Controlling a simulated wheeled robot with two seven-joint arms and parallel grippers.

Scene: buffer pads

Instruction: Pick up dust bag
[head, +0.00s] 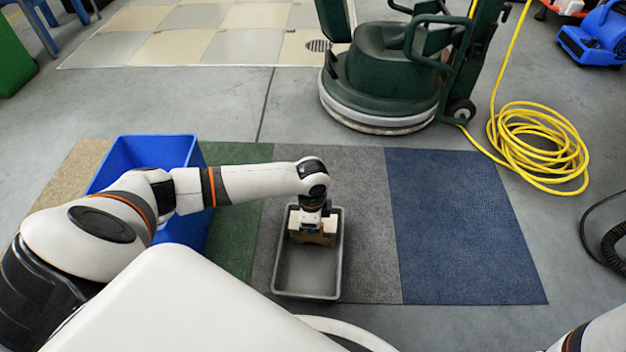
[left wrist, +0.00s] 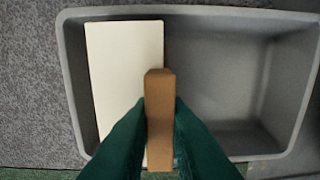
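A grey tray (head: 337,270) lies on the mat; it also shows in the left wrist view (left wrist: 292,110). A cream flat-sided piece (left wrist: 115,60) lies in one end of the tray, with an upright brown piece (left wrist: 160,105) at its edge; together they look like the dust bag. I cannot tell whether the two are joined. My left gripper (head: 313,232) points down into the tray. In the left wrist view its dark green fingers (left wrist: 160,125) close in on both sides of the brown piece and appear to touch it. My right gripper is out of view.
A blue bin (head: 165,150) stands left of the tray, partly hidden by my left arm. A green floor machine (head: 390,75) stands behind the mats, with a coiled yellow cable (head: 540,145) at right. The blue mat (head: 460,225) is clear.

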